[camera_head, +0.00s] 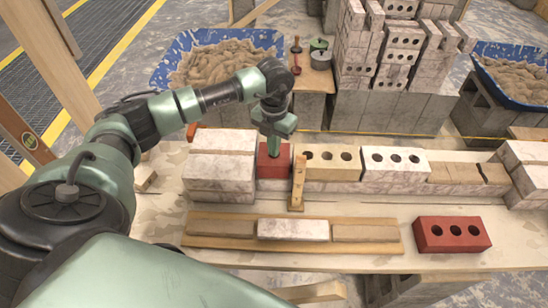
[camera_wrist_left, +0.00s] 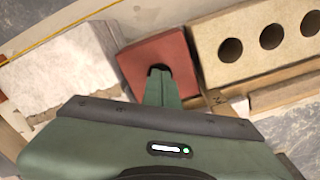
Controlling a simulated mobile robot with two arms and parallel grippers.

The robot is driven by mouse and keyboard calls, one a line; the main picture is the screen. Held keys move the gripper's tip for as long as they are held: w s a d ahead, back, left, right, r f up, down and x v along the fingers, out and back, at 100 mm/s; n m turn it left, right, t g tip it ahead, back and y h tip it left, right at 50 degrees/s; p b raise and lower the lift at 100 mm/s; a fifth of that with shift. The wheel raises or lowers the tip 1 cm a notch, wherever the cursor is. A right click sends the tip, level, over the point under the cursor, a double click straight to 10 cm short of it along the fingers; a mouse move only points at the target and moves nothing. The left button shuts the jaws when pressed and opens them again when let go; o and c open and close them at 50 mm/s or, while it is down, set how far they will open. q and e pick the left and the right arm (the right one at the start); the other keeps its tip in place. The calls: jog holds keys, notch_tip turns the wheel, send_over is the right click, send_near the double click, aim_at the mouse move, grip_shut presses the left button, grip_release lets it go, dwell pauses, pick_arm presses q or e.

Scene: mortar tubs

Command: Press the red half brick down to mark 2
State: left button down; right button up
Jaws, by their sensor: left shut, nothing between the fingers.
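The red half brick (camera_head: 268,167) sits in the wall course between the stacked pale bricks on the left and a tan three-hole brick on the right. My left gripper (camera_head: 277,153) is shut and points down at the half brick's top. In the left wrist view, the closed fingertips (camera_wrist_left: 160,72) are over the near part of the red half brick (camera_wrist_left: 158,50), at a dark spot; I cannot tell whether they touch it. A wooden upright (camera_head: 298,182) stands just in front of the half brick's right edge. My right gripper is out of view.
Pale stacked bricks (camera_head: 219,165) stand left of the half brick; a tan three-hole brick (camera_head: 332,164) stands right. A whole red brick (camera_head: 452,234) lies at the front right. Blue mortar tubs (camera_head: 162,76) and brick stacks stand behind.

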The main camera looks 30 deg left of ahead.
pick_arm(q)
jog(key=shift+r+p, duration=1.5)
jog(key=shift+r, duration=0.9)
